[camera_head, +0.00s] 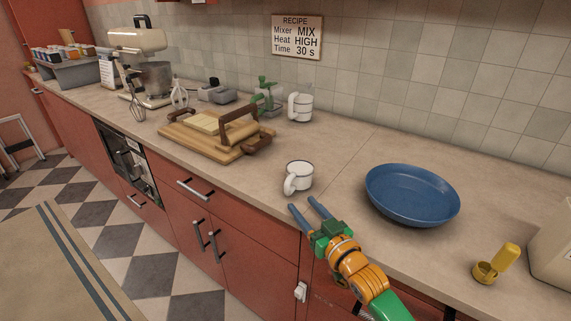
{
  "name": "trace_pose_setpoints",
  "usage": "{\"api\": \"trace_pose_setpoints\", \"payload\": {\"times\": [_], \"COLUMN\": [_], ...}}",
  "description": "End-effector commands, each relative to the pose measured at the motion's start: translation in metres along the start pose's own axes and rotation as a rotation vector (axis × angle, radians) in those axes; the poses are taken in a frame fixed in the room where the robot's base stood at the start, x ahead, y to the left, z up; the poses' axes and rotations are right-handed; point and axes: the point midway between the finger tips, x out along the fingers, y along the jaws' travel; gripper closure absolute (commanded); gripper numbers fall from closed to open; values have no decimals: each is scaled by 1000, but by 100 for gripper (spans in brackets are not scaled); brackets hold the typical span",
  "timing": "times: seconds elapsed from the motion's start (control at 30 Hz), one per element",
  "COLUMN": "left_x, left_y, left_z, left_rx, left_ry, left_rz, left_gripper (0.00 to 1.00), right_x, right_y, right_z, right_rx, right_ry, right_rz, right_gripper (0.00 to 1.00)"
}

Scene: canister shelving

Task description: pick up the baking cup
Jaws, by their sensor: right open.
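A white cup with a dark rim and a handle toward the front (298,176) stands upright on the counter (345,160), near its front edge. A second white cup (301,107) stands farther back by the tiled wall. The pictures do not show which of them is the baking cup. My right gripper (301,202) is open and empty, its two blue fingers pointing at the near cup from just in front of it. The fingers appear apart from the cup. My left gripper is not in view.
A blue plate (412,193) lies right of the near cup. A yellow utensil (496,264) sits farther right. A wooden board (190,140) with a rolling pin lies to the left. A mixer (140,45) stands behind. The counter between near cup and plate is clear.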

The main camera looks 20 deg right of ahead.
Motion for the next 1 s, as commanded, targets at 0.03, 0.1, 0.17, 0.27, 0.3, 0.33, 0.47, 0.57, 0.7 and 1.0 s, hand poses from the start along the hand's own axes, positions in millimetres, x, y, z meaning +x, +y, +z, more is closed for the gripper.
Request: {"api": "trace_pose_setpoints", "payload": {"times": [0.03,0.1,0.17,0.27,0.3,0.33,0.47,0.57,0.7,1.0], "left_x": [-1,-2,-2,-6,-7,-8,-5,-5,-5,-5], "left_y": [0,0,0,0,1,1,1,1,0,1], "left_z": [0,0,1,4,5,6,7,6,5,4], "left_rx": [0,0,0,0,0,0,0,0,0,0], "left_ry": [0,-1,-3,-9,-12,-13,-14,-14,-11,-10], "left_rz": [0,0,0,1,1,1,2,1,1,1], "left_gripper": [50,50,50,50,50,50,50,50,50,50], "right_x": [3,13,18,32,40,46,66,71,71,71], "right_y": [0,0,-1,-3,-4,-5,-6,-6,-6,-6], "right_z": [0,-1,-1,-3,-4,-4,-1,-1,-1,-1], "right_rx": [1,1,1,1,1,1,0,-1,-1,-1], "right_ry": [0,1,0,0,0,0,0,-1,-2,-2], "right_rz": [0,1,0,1,0,0,0,0,0,0], "right_gripper": [46,46,46,46,46,46,46,46,46,100]}}
